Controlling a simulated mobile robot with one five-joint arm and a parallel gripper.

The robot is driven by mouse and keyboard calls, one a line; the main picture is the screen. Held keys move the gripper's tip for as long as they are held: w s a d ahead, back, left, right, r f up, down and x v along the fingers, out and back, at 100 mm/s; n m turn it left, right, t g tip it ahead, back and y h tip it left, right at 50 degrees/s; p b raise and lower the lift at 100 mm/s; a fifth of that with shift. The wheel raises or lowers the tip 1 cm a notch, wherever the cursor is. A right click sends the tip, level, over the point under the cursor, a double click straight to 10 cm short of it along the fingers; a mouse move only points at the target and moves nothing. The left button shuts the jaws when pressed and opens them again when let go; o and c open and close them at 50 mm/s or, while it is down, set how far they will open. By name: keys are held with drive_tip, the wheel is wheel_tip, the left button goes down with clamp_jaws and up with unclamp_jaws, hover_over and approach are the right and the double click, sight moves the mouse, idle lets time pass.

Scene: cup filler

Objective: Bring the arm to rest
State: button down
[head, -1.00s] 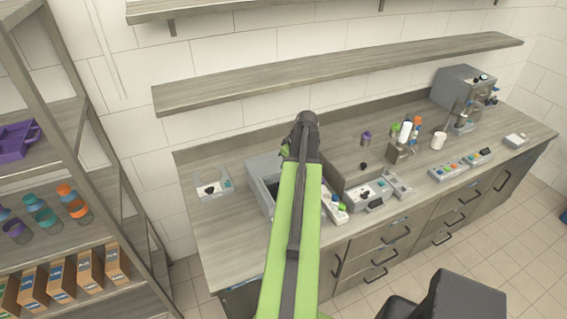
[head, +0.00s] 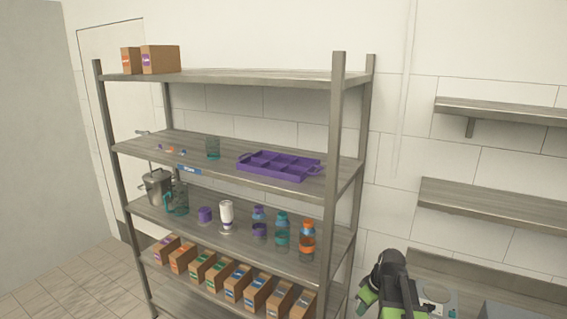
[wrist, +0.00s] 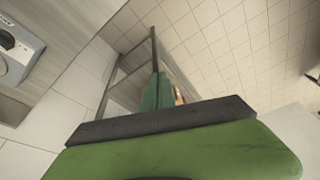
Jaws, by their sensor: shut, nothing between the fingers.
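My arm shows at the bottom right of the head view, with a dark joint and green link parts in front of the counter's left end. It looks bent, and its lower part runs out of the picture. The fingers of my gripper do not show there.
A metal shelf rack (head: 338,190) fills the middle of the head view, holding a purple tray (head: 280,165), bottles (head: 282,232), a metal pot (head: 157,188) and cardboard boxes (head: 237,282). Wall shelves (head: 495,205) are at right. Tiled floor (head: 50,297) shows at lower left.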

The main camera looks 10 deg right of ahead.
drive_tip(key=s+a+f+g+b, duration=0.1)
drive_tip(key=a+f, duration=0.1)
drive_tip(key=a, duration=0.6)
drive_tip(key=s+a+f+b, duration=0.1)
drive_tip(key=a+f+b, duration=0.1)
drive_tip(key=a, duration=0.7)
drive_tip(key=s+m, duration=0.1)
drive_tip(key=m, duration=0.1)
drive_tip(key=s+a+m+g+h, duration=0.1)
drive_tip(key=s+m, duration=0.1)
drive_tip(key=s+f+m, duration=0.1)
drive_tip(key=s+m, duration=0.1)
drive_tip(key=shift+s+a+h, duration=0.15)
drive_tip(key=shift+s+h, duration=0.1)
drive_tip(key=shift+h, duration=0.05)
